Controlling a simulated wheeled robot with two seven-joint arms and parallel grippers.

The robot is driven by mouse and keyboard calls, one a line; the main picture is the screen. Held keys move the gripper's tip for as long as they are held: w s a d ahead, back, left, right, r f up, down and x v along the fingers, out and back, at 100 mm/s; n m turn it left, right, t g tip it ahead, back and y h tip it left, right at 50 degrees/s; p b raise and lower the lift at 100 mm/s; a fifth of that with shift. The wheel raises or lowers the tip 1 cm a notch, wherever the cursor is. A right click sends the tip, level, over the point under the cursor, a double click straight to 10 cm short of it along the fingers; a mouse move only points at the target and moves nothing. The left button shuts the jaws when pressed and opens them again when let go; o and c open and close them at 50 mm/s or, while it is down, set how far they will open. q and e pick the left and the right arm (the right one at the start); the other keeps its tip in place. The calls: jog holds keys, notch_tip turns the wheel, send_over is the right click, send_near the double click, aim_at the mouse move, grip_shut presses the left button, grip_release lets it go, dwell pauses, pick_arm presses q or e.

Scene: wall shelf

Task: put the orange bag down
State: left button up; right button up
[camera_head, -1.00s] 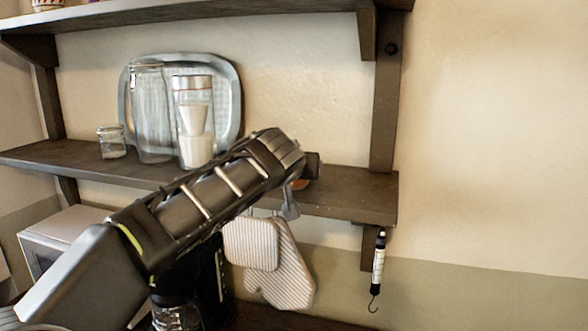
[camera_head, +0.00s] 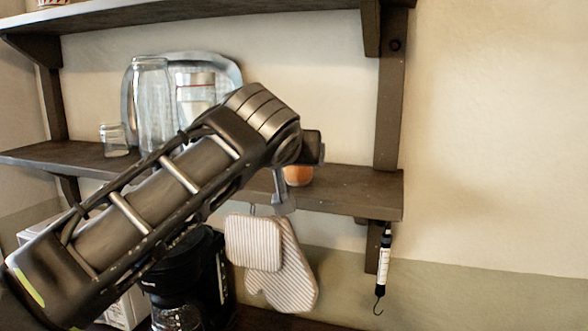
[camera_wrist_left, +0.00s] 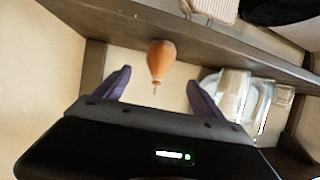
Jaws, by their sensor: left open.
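The orange bag (camera_head: 299,175) rests on the middle shelf (camera_head: 350,186) near its right end, partly hidden behind my left gripper in the head view. In the left wrist view the orange bag (camera_wrist_left: 161,58) is rounded, narrows to a thin tip pointing towards the gripper, and has its wide end at the shelf board. My left gripper (camera_wrist_left: 160,77) is open. Its two purple fingers are apart on either side of the bag's narrow end, with gaps showing on both sides. My right gripper is in neither view.
Left along the shelf stand a tall glass jar (camera_head: 152,105), a lidded container (camera_head: 195,98), a small jar (camera_head: 114,140) and a metal tray (camera_head: 236,75). Striped pot holders (camera_head: 285,275) hang below. A hook scale (camera_head: 383,262) hangs at the right. A coffee maker (camera_head: 205,270) is underneath.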

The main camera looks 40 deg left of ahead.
pick_arm(q)
jog(key=shift+s+d+r, duration=0.25)
jog(key=shift+s, duration=0.25)
dwell(0.6)
